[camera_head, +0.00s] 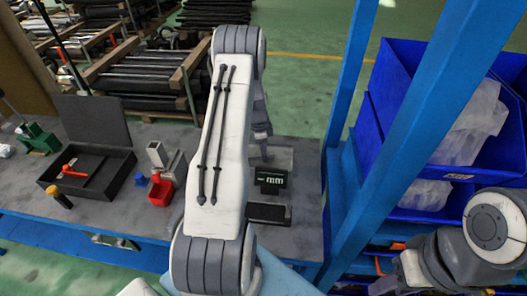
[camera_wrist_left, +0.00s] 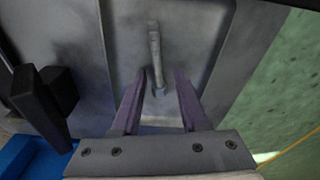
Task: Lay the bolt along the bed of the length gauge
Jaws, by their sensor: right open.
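The bolt (camera_wrist_left: 154,48) is a grey metal rod, lying on a pale grey recessed surface in the left wrist view, its thicker end between my fingers. My left gripper (camera_wrist_left: 161,74) is open around that end, with a gap on the right and the left finger very close. In the head view the left gripper (camera_head: 263,140) is mostly behind my own arm, and the bolt is not visible there.
A black open case (camera_head: 88,178), a red bin (camera_head: 161,190) and a small blue part (camera_head: 140,180) are on the grey bench (camera_head: 125,215) at left. A blue post (camera_head: 345,90) and blue crates (camera_head: 420,75) stand at right.

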